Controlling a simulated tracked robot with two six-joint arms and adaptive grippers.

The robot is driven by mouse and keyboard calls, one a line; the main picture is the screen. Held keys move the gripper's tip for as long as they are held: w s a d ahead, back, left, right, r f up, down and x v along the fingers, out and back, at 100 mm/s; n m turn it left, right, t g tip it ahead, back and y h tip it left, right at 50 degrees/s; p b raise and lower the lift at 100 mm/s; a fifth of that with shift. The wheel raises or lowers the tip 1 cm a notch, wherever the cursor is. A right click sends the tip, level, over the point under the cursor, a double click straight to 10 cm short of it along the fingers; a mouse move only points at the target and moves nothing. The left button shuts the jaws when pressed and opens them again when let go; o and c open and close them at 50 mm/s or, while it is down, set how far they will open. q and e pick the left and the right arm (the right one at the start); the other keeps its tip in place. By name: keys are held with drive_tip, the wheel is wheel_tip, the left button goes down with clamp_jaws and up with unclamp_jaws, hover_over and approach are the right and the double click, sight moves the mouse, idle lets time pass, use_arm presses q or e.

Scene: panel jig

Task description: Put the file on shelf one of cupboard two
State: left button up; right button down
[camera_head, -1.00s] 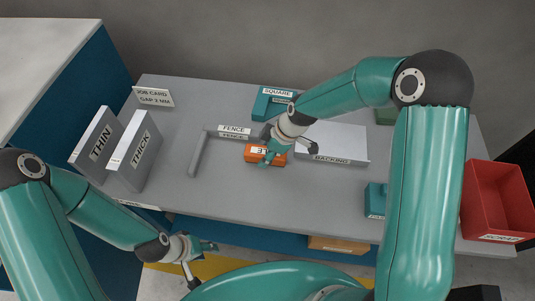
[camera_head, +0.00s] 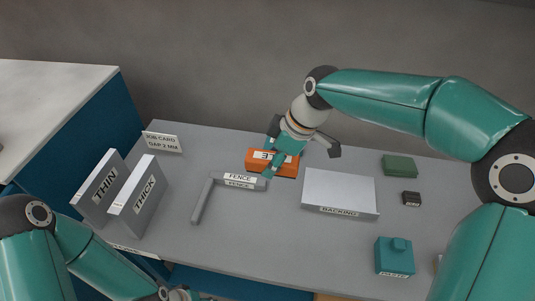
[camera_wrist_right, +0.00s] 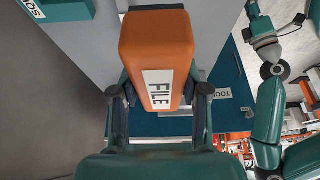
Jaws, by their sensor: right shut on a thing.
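The file is an orange block (camera_head: 257,158) with a white label; "FILE" reads clearly on it in the right wrist view (camera_wrist_right: 158,40). My right gripper (camera_head: 273,160) is shut on it, with a finger on either side in the wrist view. In the head view the file shows behind the right end of the grey fence (camera_head: 215,180) and appears raised above the bench. My left gripper is almost wholly cut off at the bottom of the head view. Part of it shows at the top right of the wrist view (camera_wrist_right: 258,18), its jaw opening unclear. I cannot make out cupboard two or its shelves.
The bench (camera_head: 270,225) holds the white backing block (camera_head: 340,190), a teal block (camera_head: 394,256), a green block (camera_head: 399,165) and a small dark block (camera_head: 411,198). THIN (camera_head: 100,188) and THICK (camera_head: 138,198) panels stand left by a job card (camera_head: 162,141). Its front middle is clear.

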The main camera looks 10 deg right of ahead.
drive_tip(key=shift+r, duration=0.45)
drive_tip(key=d+f+m, duration=0.2)
drive_tip(key=d+f, duration=0.1)
drive_tip(key=f, duration=0.1)
drive_tip(key=d+f+m+t+h, duration=0.1)
drive_tip(key=d+f+m, duration=0.1)
drive_tip(key=d+f, duration=0.1)
drive_tip(key=d+f+m+t, duration=0.1)
drive_tip(key=d+f+m, duration=0.2)
drive_tip(key=f, duration=0.3)
drive_tip(key=shift+w+d+h, duration=0.35)
drive_tip(key=shift+h, duration=0.05)
drive_tip(key=shift+w+f+m+h, duration=0.25)
drive_tip(key=shift+w+m+h, duration=0.1)
drive_tip(key=shift+m, duration=0.55)
drive_tip(key=m, duration=0.1)
drive_tip(key=w+m+h, duration=0.1)
drive_tip(key=m, duration=0.1)
drive_tip(key=shift+w+a+r+m+t, duration=0.15)
drive_tip(key=shift+w+a+m+t, duration=0.15)
drive_tip(key=shift+a+t, duration=0.1)
drive_tip(key=shift+m+h, duration=0.35)
drive_tip(key=shift+m, duration=0.05)
drive_tip(key=shift+d, duration=0.1)
